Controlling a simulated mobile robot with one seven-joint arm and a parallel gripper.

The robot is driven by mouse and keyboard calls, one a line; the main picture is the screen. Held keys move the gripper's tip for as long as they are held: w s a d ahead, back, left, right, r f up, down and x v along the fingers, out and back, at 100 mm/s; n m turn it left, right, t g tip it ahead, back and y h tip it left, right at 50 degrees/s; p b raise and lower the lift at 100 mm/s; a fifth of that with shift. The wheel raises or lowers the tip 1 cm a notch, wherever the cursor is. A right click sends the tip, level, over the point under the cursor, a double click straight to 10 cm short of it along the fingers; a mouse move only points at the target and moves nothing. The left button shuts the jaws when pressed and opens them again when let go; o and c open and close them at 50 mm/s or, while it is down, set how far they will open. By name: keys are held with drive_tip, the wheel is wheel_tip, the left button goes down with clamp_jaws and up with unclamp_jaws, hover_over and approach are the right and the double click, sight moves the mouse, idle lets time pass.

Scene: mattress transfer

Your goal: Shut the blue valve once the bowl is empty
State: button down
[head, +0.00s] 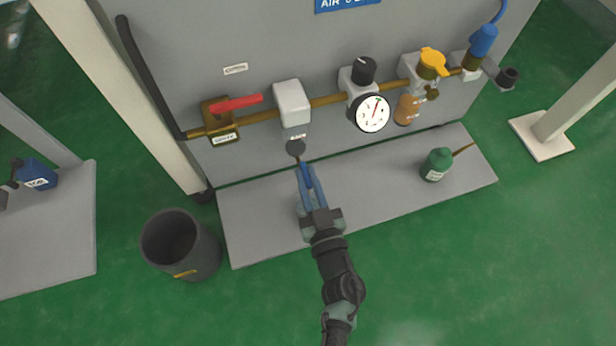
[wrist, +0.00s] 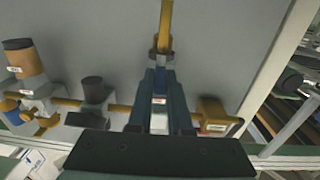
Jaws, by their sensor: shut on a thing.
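On the grey panel, a pale filter block with its bowl (head: 292,103) hangs on the brass pipe, with a dark round end (head: 296,148) below it. I cannot see what is in the bowl. My gripper (head: 306,168) reaches up from below, its blue-grey fingers just under that dark end. A darker blue piece, the blue valve (head: 307,174), shows between the fingers and is mostly hidden. The fingers are shut on it.
A red-lever valve (head: 235,103) is left along the pipe. A gauge (head: 373,113), a yellow-capped unit (head: 432,62) and a blue connector (head: 484,40) are right. A green bottle (head: 437,165) stands on the grey base plate (head: 240,235). A black bucket (head: 200,262) stands front left.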

drive_tip(key=shift+s+a+f+m+h+b, duration=0.1)
drive_tip(key=shift+a+f+m+h+b, duration=0.15)
drive_tip(key=shift+m+h+b, duration=0.55)
drive_tip(key=shift+w+a+r+m+g+h+b, duration=0.1)
drive_tip(key=shift+w+a+m+g+h+b, duration=0.5)
drive_tip(key=shift+m+g+h, duration=1.7)
drive_tip(key=shift+w+a+r+m+g+h+b, duration=0.15)
drive_tip(key=shift+a+m+g+h+b, duration=1)
drive_tip(key=shift+m+h, duration=2.3)
drive_tip(key=shift+w+a+f+m+g+h+b, duration=0.1)
drive_tip(key=shift+w+a+m+g+h+b, duration=0.2)
drive_tip(key=shift+m+g+h+b, duration=2.5)
drive_tip(key=shift+w+a+n+h+p, duration=0.15)
drive_tip(key=shift+n+h+p, duration=0.1)
drive_tip(key=shift+h+p, duration=0.6)
drive_tip(key=shift+w+d+n+h+p, duration=0.1)
drive_tip(key=shift+n+h+p, duration=0.1)
drive_tip(key=shift+h+p, duration=0.6)
drive_tip(key=c, duration=0.9)
unclamp_jaws()
drive_tip(key=shift+o, duration=0.3)
drive_tip(key=shift+r, duration=0.1)
drive_tip(key=shift+w, duration=0.1)
drive_tip(key=shift+r+n+t, duration=0.2)
drive_tip(key=shift+n+t, duration=0.1)
drive_tip(key=shift+t, duration=0.55)
